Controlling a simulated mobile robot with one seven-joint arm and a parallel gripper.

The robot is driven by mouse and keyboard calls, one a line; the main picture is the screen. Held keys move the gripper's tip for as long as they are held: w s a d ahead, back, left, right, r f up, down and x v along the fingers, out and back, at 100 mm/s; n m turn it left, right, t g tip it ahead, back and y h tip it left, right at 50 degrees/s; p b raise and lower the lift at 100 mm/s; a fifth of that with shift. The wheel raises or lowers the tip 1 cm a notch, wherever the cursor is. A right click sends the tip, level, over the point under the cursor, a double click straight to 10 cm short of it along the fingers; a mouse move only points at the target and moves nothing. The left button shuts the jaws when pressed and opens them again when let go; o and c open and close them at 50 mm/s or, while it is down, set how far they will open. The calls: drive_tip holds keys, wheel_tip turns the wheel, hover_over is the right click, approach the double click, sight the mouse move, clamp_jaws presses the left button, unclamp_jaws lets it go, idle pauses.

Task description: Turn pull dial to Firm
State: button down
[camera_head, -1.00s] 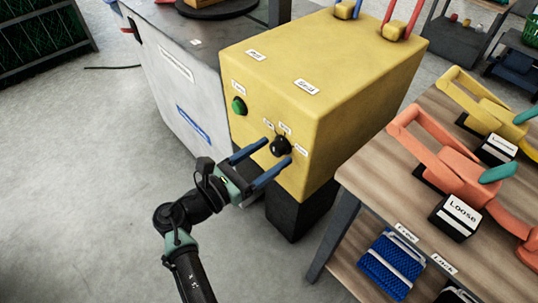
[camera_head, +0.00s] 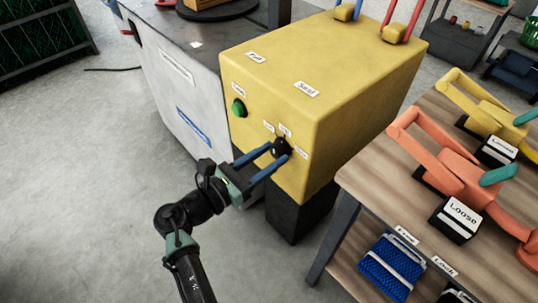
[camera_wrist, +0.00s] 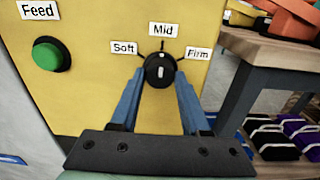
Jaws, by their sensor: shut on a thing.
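The pull dial (camera_wrist: 158,73) is a round black knob on the front of the yellow machine (camera_head: 310,100). Around it are the labels Soft (camera_wrist: 124,48), Mid (camera_wrist: 163,30) and Firm (camera_wrist: 198,54). In the wrist view a pale mark on the knob runs upright, with its upper end toward Mid. My gripper (camera_head: 268,151) has its two blue fingers on either side of the dial, shut on it. The dial also shows between the fingertips in the head view (camera_head: 281,147).
A green Feed button (camera_head: 239,108) sits up and left of the dial. A wooden table (camera_head: 375,170) with orange and yellow clamp-like devices and a Loose block (camera_head: 455,219) stands to the right. Blue net bundles (camera_head: 391,264) lie on its lower shelf. Open floor lies left.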

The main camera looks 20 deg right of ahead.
drive_tip(key=m+b, duration=0.1)
drive_tip(key=m, duration=0.5)
drive_tip(key=shift+m, duration=0.3)
drive_tip(key=m+b, duration=0.1)
drive_tip(key=m, duration=0.4)
drive_tip(key=shift+b, duration=0.35)
drive_tip(key=shift+c, duration=1.9)
unclamp_jaws()
drive_tip(key=p+v, duration=0.2)
drive_tip(key=v, duration=1.1)
drive_tip(key=shift+w+r, duration=0.1)
